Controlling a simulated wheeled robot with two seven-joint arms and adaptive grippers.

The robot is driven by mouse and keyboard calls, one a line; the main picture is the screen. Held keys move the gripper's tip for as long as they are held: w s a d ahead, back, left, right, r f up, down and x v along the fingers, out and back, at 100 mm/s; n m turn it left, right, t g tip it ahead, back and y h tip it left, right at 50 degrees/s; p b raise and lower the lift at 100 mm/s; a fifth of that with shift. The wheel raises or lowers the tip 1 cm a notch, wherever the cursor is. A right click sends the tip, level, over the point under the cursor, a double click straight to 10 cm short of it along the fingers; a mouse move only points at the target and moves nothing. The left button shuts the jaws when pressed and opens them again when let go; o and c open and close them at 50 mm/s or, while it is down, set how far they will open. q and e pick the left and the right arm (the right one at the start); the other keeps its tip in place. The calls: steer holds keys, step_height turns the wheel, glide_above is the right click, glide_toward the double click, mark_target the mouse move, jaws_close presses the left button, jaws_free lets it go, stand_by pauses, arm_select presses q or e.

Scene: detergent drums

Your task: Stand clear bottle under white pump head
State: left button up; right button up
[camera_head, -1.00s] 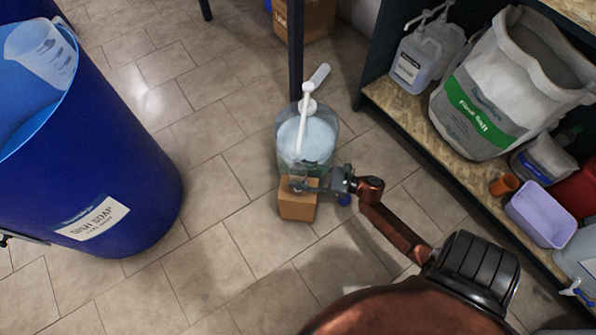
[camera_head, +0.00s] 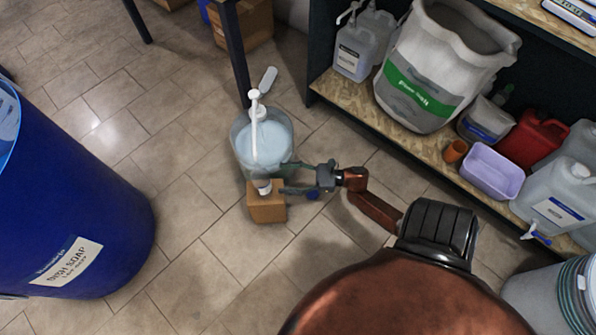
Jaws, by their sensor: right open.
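The white pump head (camera_head: 256,100) stands on a clear round tub (camera_head: 276,146) of pale blue liquid, its long spout reaching toward the front. A small clear bottle (camera_head: 262,186) with a whitish band stands on a cardboard box (camera_head: 266,207) in front of the tub. The spout's end appears just above or behind the bottle's top; exact alignment cannot be told. My right gripper (camera_head: 284,178) is open, just right of the bottle, its fingers pointing left and apparently not holding it. My left gripper is not in view.
A big blue dish soap drum (camera_head: 70,205) stands at left. A shelf (camera_head: 425,150) at right holds a large white bucket (camera_head: 430,70), a lilac tub (camera_head: 491,170) and several jugs. A dark table leg (camera_head: 237,55) rises behind the tub. Tiled floor between drum and box is clear.

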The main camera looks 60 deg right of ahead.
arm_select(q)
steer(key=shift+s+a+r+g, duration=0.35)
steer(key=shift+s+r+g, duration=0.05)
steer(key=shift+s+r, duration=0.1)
arm_select(e)
steer(key=shift+v, duration=1.5)
steer(key=s+a+f+m+g+h, duration=0.3)
steer(key=s+f+m+h, duration=0.15)
steer(key=m, duration=1.05)
steer(key=s+a+f+m+g+h, duration=0.2)
steer(key=s+a+f+m+h, duration=0.3)
steer(key=m, duration=1)
steer(key=s+a+m+g+y, duration=0.4)
steer(key=s+a+m+g, duration=0.2)
steer(key=s+a+m, duration=0.4)
steer(key=s+a, duration=0.4)
steer(key=shift+s+a+m, duration=0.25)
steer(key=shift+m, duration=0.15)
